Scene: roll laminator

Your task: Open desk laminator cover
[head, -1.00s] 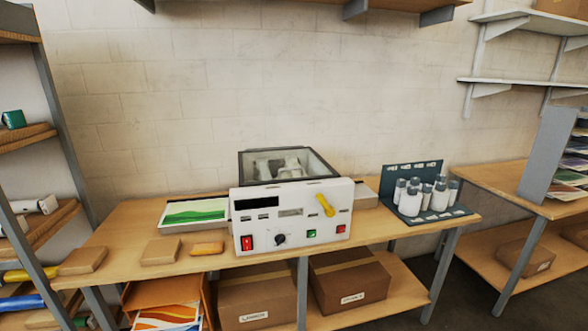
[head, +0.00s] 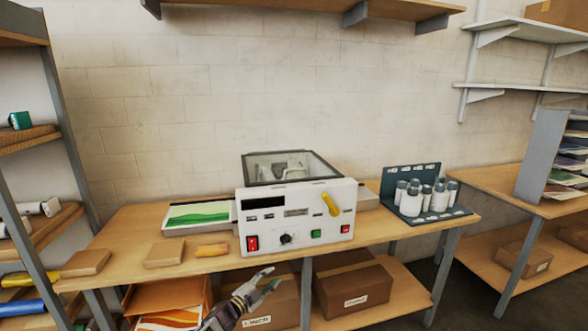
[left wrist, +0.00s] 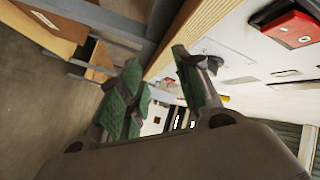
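The desk laminator (head: 297,222) stands on the wooden table, its white front panel facing me. Its dark-framed clear cover (head: 291,167) lies over the top, and pale inner parts show through it. The panel carries a yellow lever (head: 330,204), a red switch (head: 252,243), a black knob and green and red buttons. My left gripper (head: 268,278) is in front of and below the table's front edge, apart from the laminator. In the left wrist view its green-padded fingers (left wrist: 160,90) are spread with nothing between them. My right gripper is not in view.
A tray with a green-printed sheet (head: 198,214) sits left of the laminator. Wooden blocks (head: 165,253) lie along the table's front left. A rack of white bottles (head: 427,195) stands at the right. Boxes (head: 352,287) fill the lower shelf. The table edge (left wrist: 175,38) is close to my left fingers.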

